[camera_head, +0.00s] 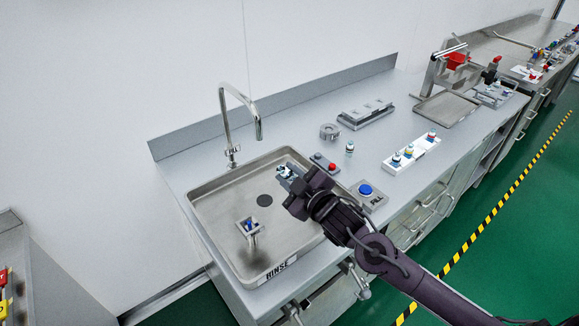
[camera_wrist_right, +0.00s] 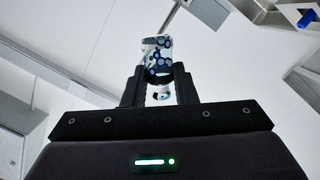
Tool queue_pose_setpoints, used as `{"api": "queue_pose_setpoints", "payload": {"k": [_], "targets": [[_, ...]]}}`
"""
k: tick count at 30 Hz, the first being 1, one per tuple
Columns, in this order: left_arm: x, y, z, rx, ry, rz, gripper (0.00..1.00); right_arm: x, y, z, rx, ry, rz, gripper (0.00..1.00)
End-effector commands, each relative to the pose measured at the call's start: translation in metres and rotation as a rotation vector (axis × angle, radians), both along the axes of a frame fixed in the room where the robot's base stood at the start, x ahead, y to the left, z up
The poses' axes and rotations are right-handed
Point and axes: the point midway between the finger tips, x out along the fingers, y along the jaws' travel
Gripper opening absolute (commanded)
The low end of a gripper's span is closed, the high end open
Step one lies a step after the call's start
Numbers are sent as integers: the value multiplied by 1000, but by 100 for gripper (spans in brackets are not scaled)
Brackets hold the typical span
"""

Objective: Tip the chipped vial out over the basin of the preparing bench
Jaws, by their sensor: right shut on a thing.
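My right gripper (camera_head: 296,184) is over the right part of the metal basin (camera_head: 218,212) of the bench. It is shut on a small clear vial with blue spots (camera_head: 285,171). In the right wrist view the vial (camera_wrist_right: 157,52) sticks out beyond the fingertips of my right gripper (camera_wrist_right: 160,78), with a white and blue end between the fingers. The vial looks tilted in the head view. I cannot make out a chip or whether anything is leaving it. My left gripper is not in view.
A curved faucet (camera_head: 229,125) stands behind the basin. A small metal stand with a blue part (camera_head: 249,228) is in the basin.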

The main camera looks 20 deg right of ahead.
Motion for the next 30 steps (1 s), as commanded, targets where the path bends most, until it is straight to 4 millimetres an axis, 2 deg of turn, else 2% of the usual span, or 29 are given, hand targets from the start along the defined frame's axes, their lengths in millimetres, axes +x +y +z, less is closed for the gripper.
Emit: {"api": "queue_pose_setpoints", "payload": {"k": [1, 19, 24, 30], "targets": [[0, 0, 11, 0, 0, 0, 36, 0, 0, 5, 34, 14, -2, 4], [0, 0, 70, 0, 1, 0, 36, 0, 0, 12, 508, 187, -3, 4], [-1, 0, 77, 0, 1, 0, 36, 0, 0, 11, 602, 222, -1, 4], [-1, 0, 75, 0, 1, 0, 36, 0, 0, 9, 614, 226, 0, 4]]}}
